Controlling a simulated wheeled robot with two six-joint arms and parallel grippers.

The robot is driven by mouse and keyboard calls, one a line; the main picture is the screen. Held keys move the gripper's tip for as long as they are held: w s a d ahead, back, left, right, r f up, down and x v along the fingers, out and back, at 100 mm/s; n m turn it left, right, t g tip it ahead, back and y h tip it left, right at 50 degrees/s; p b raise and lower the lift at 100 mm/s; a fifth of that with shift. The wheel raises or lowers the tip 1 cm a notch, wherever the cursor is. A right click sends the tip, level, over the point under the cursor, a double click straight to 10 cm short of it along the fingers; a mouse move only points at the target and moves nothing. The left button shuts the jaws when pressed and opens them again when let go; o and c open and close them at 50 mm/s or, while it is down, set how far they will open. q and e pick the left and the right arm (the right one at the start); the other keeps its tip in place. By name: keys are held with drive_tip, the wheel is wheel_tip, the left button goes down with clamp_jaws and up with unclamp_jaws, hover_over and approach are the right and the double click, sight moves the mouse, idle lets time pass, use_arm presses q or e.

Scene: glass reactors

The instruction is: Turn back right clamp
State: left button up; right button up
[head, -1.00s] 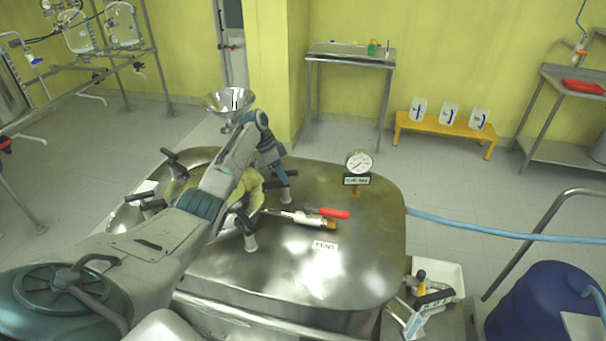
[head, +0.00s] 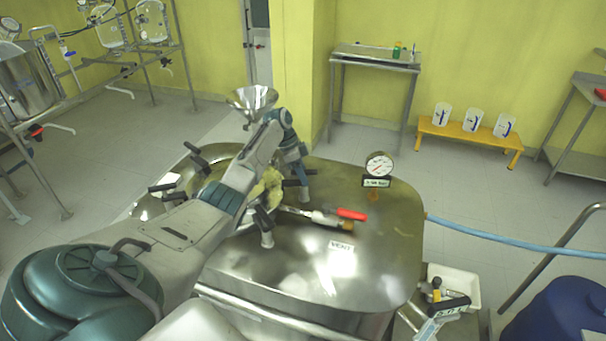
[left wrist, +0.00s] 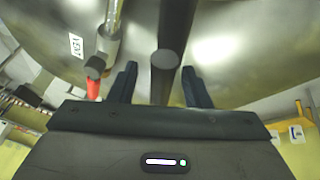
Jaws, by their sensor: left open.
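The back right clamp (head: 297,184) stands on the steel vessel lid at the right rear of the round opening and has a black bar handle. My left gripper (head: 301,170) is directly over it, pointing down, and partly hides it. In the left wrist view, the black clamp handle (left wrist: 165,85) lies between the two fingers of the open left gripper (left wrist: 160,85). Both fingers look apart from the handle. My right gripper is not in view.
Another clamp (head: 265,226) stands in front, with more clamps to the left of the opening. A red-handled valve (head: 351,214) lies on the lid (head: 370,265). A pressure gauge (head: 379,164) rises at the back right. A steel funnel (head: 252,99) shows behind my arm.

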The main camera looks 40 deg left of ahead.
use_arm(q)
drive_tip(key=shift+a+r, duration=0.35)
drive_tip(key=b+v, duration=0.3)
drive_tip(key=v, duration=0.7)
drive_tip(key=shift+d+b, duration=0.2)
drive_tip(key=shift+b, duration=0.1)
